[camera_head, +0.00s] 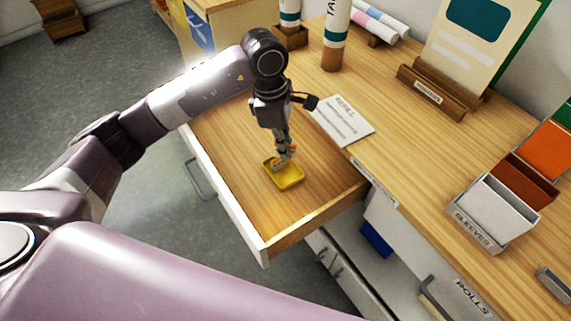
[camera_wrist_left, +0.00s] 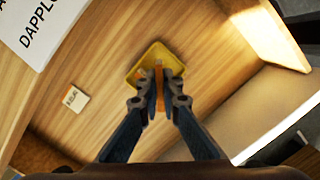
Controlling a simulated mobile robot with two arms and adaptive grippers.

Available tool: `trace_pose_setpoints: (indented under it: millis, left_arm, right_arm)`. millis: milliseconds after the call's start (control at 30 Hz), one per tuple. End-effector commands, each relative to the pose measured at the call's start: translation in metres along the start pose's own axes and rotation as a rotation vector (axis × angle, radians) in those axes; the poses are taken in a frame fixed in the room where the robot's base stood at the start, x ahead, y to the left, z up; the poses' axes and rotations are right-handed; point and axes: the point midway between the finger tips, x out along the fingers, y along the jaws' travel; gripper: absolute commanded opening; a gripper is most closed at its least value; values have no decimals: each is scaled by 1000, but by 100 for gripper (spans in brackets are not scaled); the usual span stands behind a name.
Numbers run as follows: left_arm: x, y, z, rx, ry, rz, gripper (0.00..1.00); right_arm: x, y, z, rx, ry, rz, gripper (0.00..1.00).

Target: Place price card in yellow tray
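The yellow tray (camera_head: 290,178) is small and shallow and lies on the floor of the open wooden drawer. It also shows in the left wrist view (camera_wrist_left: 135,75), partly behind the fingers. My left gripper (camera_head: 283,158) points down at the tray from above. In the left wrist view its fingers (camera_wrist_left: 160,90) are shut on a thin orange-brown piece (camera_wrist_left: 160,88), seen edge-on, which looks to be the price card; its face is hidden. I cannot tell whether it touches the tray. My right gripper is not in view.
The drawer (camera_head: 240,200) has raised walls around the tray. A small cream tag (camera_wrist_left: 75,99) lies on wood left of the tray in the wrist view. A white printed card (camera_head: 343,120) lies on the tabletop near the gripper. A sleeves holder (camera_head: 487,220) stands right.

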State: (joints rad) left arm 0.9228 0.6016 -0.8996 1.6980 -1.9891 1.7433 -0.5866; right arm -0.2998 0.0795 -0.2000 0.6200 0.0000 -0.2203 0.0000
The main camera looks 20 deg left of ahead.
Motion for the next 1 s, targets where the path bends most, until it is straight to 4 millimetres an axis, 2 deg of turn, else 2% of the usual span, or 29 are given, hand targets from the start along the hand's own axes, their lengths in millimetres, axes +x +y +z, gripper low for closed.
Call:
trace_pose_setpoints:
  millis: [33,133,367,600,1000]
  left_arm:
    - [11,-1,-1,-1,-1,-5,0]
    - [27,-1,-4,0,-1,-3,0]
    - [44,0,-6,1,-1,-1,0]
    - [77,0,-11,0,-1,-3,0]
    - [85,1,-12,2,-1,1,0]
  right_arm:
    - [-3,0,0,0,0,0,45]
    - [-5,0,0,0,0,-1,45]
    - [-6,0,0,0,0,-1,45]
    - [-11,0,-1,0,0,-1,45]
    - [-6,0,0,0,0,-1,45]
